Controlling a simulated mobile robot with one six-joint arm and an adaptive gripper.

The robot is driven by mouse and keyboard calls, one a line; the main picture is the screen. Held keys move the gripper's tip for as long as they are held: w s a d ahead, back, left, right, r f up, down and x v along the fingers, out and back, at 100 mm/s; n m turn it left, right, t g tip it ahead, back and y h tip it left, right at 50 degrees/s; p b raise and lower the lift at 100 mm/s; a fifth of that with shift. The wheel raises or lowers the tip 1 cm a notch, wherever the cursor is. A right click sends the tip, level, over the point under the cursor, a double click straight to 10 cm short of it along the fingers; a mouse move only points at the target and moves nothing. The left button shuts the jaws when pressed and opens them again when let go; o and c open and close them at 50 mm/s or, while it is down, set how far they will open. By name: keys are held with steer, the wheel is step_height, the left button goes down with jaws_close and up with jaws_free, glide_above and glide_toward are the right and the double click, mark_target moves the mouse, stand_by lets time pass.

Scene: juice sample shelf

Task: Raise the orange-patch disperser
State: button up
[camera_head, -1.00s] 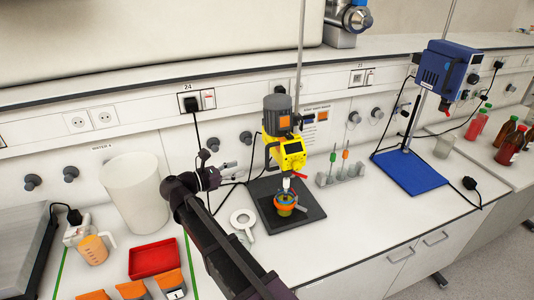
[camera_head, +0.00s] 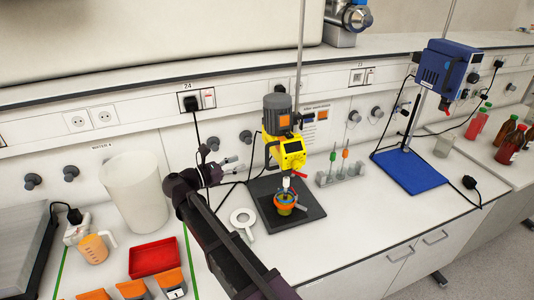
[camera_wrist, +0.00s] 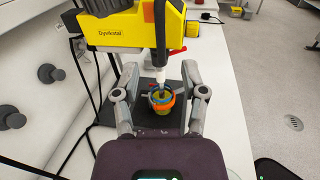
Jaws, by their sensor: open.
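The orange-patch disperser (camera_head: 284,146) is a yellow unit with a grey motor and an orange square on it, mounted on an upright rod. It stands over a dark base plate (camera_head: 310,213). Its shaft reaches down to a small cup with an orange and blue rim (camera_head: 285,202). My gripper (camera_head: 233,163) is open and empty, left of the disperser in the head view. In the wrist view, my gripper's fingers (camera_wrist: 160,72) are spread on both sides of the shaft, in line with the yellow body (camera_wrist: 108,28) above. Contact cannot be told.
A white ring-shaped holder (camera_head: 243,222) lies left of the base plate. A small rack with coloured tools (camera_head: 341,176) stands to its right, then a blue stirrer stand (camera_head: 410,172). A large white beaker (camera_head: 136,194) and a red tray (camera_head: 154,259) are at left.

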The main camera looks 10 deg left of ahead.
glide_above(267, 169)
steer(key=shift+w, duration=0.35)
steer(key=shift+a, duration=0.1)
stand_by(0.3)
jaws_close()
